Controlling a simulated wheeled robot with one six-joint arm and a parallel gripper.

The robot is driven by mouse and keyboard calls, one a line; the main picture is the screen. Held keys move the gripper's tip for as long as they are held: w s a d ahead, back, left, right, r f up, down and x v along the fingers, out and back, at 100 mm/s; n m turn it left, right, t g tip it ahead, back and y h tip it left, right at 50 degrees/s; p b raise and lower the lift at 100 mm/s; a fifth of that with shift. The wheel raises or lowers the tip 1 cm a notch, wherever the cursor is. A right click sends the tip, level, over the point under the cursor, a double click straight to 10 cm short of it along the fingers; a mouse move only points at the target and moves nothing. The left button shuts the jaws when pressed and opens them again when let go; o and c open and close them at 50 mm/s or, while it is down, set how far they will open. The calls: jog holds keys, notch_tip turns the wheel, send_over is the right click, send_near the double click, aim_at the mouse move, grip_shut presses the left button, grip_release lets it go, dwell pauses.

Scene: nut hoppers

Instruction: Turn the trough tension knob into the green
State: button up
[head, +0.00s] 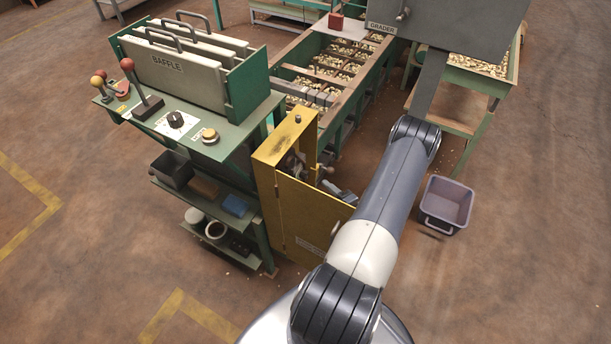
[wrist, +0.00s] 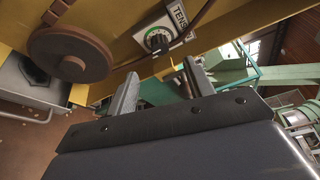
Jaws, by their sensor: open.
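The tension knob (wrist: 157,41) is a small dark round knob on a pale dial plate, fixed to a yellow panel (wrist: 115,22). Its label (wrist: 178,14) is partly cut off and reads "TENS". A little green shows at the dial, but I cannot tell where the pointer stands. My gripper (wrist: 160,70) is open and empty in the wrist view, its two fingers apart and pointing toward the panel just below the knob. They do not hold the knob. In the head view the gripper is hidden behind the grey grader box (head: 470,32).
A brown wheel (wrist: 70,54) stands left of the knob on the yellow panel. In the head view, a control bench (head: 215,150) with levers and a black knob (head: 176,119) stands left, beside an open yellow cabinet (head: 310,220). A grey bin (head: 447,205) sits on the floor.

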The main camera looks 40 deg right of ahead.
aim_at(307, 176)
jog(key=w, duration=0.9)
jog(key=shift+f, duration=0.4)
jog(key=c, duration=1)
jog(key=shift+m, duration=0.4)
jog(key=shift+w+m+g+y+b, duration=0.1)
jog(key=shift+m+g+y+b, duration=0.2)
jog(key=shift+m+g+b, duration=0.6)
jog(key=shift+r+m+g+y+b, duration=0.15)
jog(key=shift+m+g+y+b, duration=0.35)
jog(key=shift+m+b, duration=0.85)
jog(key=shift+m, duration=0.35)
